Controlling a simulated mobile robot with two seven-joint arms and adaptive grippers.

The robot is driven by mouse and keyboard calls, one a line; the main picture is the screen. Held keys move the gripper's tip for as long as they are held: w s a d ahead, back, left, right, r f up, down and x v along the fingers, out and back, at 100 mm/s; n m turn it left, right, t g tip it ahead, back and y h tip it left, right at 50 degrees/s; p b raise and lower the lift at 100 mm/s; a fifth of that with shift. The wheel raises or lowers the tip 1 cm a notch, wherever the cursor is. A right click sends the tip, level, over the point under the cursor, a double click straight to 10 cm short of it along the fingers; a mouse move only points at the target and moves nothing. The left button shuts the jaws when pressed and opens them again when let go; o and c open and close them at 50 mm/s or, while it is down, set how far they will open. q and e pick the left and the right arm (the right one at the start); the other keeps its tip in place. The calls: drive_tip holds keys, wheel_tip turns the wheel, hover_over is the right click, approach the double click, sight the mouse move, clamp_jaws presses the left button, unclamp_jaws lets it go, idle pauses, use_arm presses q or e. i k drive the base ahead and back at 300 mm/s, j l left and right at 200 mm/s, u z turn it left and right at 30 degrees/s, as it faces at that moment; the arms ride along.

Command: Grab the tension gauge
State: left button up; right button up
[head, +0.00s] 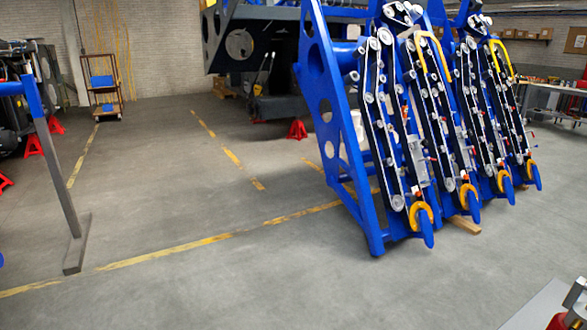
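I cannot make out a tension gauge in the head view. A light grey flat surface (535,308) cuts into the bottom right corner. A grey and red object (573,298) stands on or beside it, cropped by the frame edge, and I cannot tell what it is. Neither of my grippers is in view.
A blue harvester frame (345,150) with several slanted belt units stands at right. A blue-and-grey stand (62,170) is at left. A shelf cart (103,85) stands at the back, and a workbench (550,97) at far right. The grey floor between is open.

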sight(405, 108)
drive_tip(key=i+j, duration=0.2)
drive_tip(key=i, duration=0.2)
drive_tip(key=i+j, duration=0.25)
drive_tip(key=i, duration=0.15)
drive_tip(key=i+j, duration=0.2)
drive_tip(key=i, duration=0.2)
drive_tip(key=i+j+u, duration=0.1)
drive_tip(key=i, duration=0.3)
drive_tip(key=j, duration=0.1)
